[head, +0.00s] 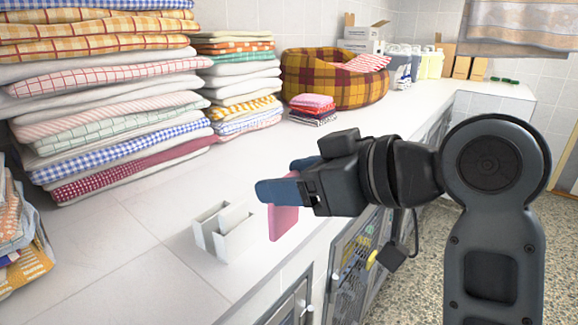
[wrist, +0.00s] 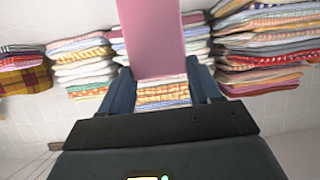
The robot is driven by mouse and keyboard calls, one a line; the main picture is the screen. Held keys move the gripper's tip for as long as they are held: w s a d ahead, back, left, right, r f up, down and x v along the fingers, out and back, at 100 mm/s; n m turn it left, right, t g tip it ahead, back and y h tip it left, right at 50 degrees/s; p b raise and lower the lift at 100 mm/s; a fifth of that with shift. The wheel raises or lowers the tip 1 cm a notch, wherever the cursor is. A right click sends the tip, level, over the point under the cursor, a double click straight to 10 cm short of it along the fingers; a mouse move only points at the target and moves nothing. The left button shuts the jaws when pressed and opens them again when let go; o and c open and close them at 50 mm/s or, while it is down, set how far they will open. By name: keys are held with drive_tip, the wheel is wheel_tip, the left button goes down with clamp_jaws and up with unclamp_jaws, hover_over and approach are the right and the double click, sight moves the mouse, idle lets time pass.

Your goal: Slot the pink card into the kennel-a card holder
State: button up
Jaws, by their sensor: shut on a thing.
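The pink card (head: 284,222) is held upright by my gripper (head: 277,187), which is shut on its upper part. The card hangs below the blue fingers, above the counter's front area. In the wrist view the pink card (wrist: 152,40) stands out between the two fingers of my gripper (wrist: 163,85). A white slotted holder (head: 223,231) stands on the counter, left of the card and a little lower in the picture. The card appears apart from it. No label on the holder is readable, so I cannot tell which kennel it belongs to. The holder is not in the wrist view.
Tall stacks of folded towels (head: 110,100) line the back of the white counter (head: 120,255). A plaid pet bed (head: 330,85) and a small cloth stack (head: 312,108) sit farther back. Wire-fronted kennels (head: 352,265) are below the counter edge. The counter around the holder is clear.

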drive_tip(key=s+d+f+m+t+h, duration=0.1)
drive_tip(key=d+f, duration=0.6)
drive_tip(key=f, duration=0.7)
drive_tip(key=s+d+f+m+t+h, duration=0.2)
drive_tip(key=d+f+m+h, duration=0.4)
drive_tip(key=f, duration=0.8)
drive_tip(key=s+d+f+m+t+h, duration=0.1)
drive_tip(key=d+f+m+t+h, duration=0.1)
drive_tip(key=d+f, duration=0.6)
wheel_tip(320, 180, down, 6)
drive_tip(key=shift+s+d+f+m+t+h, duration=0.15)
drive_tip(key=shift+s+f+m+t+h, duration=0.2)
drive_tip(key=shift+m+h, duration=0.55)
drive_tip(key=shift+r, duration=0.1)
